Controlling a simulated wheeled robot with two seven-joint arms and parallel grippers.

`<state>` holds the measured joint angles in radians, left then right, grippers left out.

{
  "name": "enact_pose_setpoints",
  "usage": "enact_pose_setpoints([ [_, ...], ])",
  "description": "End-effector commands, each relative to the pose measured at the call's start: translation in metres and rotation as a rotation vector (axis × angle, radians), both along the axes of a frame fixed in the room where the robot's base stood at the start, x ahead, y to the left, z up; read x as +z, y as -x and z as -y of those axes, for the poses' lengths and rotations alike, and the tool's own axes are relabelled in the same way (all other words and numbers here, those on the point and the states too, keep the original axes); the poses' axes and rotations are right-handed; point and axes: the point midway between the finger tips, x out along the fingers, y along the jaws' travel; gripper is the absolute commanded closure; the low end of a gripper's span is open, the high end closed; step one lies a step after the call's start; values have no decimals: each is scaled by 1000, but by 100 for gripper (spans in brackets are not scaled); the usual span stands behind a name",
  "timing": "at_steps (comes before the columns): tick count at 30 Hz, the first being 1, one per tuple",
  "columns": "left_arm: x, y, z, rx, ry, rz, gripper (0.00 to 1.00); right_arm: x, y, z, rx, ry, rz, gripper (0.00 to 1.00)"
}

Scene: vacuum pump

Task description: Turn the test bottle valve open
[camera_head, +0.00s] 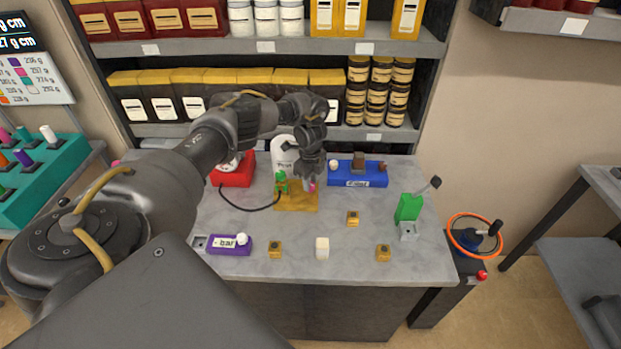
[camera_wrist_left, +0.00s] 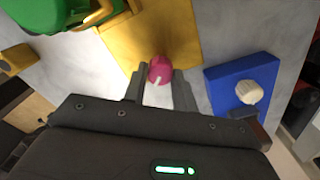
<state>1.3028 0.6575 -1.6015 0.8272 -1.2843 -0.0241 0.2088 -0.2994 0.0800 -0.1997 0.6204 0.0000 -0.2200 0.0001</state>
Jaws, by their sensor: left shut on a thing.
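A pink knob (camera_head: 312,188) with a white mark stands on a yellow board (camera_head: 296,205) on the table. It also shows in the left wrist view (camera_wrist_left: 160,70) at the end of the board. My left gripper (camera_head: 309,178) reaches down over it, and in the left wrist view its two fingers (camera_wrist_left: 159,84) stand on either side of the knob, shut on it. A white labelled bottle (camera_head: 283,155) stands behind the board, partly hidden by my left arm. A green valve part (camera_head: 281,183) sits at the board's left. My right gripper is not in view.
A blue block (camera_head: 358,175) with a white knob lies right of the board, a red unit (camera_head: 232,172) left of it. A purple block (camera_head: 231,245), small yellow pieces and a green lever device (camera_head: 408,207) stand nearer. Shelves of goods rise behind the table.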

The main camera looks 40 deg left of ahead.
Motion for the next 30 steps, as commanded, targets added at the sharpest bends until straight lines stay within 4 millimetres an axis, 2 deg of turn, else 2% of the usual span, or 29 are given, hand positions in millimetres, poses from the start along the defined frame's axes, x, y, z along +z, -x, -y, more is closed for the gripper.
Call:
enact_pose_setpoints([
  [18,2,1,-1,567,-2,-2,95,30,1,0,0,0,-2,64],
  [30,1,1,0,794,-2,-1,95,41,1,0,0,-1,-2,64],
])
